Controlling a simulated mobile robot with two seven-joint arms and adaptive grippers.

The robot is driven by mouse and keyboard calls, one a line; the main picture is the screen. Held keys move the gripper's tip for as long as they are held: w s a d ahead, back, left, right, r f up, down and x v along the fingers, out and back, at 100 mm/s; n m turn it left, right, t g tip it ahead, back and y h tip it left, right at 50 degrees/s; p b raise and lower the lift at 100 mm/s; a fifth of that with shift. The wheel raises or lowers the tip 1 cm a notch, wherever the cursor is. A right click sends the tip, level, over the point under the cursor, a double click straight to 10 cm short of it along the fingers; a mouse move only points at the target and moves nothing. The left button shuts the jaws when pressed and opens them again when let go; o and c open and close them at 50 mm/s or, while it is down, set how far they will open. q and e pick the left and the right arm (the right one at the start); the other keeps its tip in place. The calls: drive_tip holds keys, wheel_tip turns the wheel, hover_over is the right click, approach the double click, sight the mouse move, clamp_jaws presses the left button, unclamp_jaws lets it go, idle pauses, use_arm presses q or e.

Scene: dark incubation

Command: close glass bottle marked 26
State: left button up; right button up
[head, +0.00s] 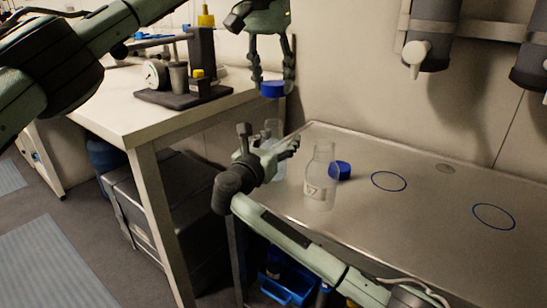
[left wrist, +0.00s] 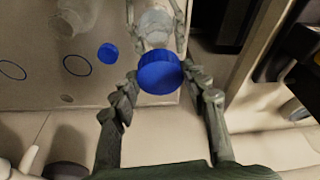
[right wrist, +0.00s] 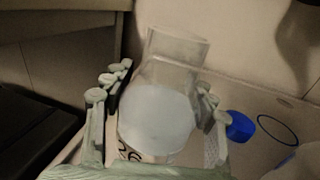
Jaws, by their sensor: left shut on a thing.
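My left gripper (head: 272,80) is shut on a blue cap (head: 272,90), held in the air above my right gripper. In the left wrist view the cap (left wrist: 160,74) sits between the fingertips, over the right gripper and a clear bottle top (left wrist: 155,26). My right gripper (head: 284,146) is around a clear glass bottle (head: 274,128), fingers on both sides of it. In the right wrist view this bottle (right wrist: 158,110) is upright and uncapped, with a dark marking resembling 26 low on it. The head view hides much of its body behind the gripper.
Another open glass bottle (head: 320,180), its mark resembling 17, stands on the metal table (head: 400,240) beside a loose blue cap (head: 341,170). Blue rings (head: 388,181) mark clear room to the right.

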clamp_jaws()
idle(0.4)
use_arm(q)
hover_over(274, 122)
drive_tip(key=shift+s+a+f, duration=0.1)
drive_tip(key=shift+f, duration=1.15)
drive_tip(key=shift+s+a+f, duration=0.1)
drive_tip(key=shift+f, duration=1.15)
drive_tip(key=shift+f, duration=0.9)
drive_tip(key=shift+f, duration=0.6)
drive_tip(key=o, duration=0.8)
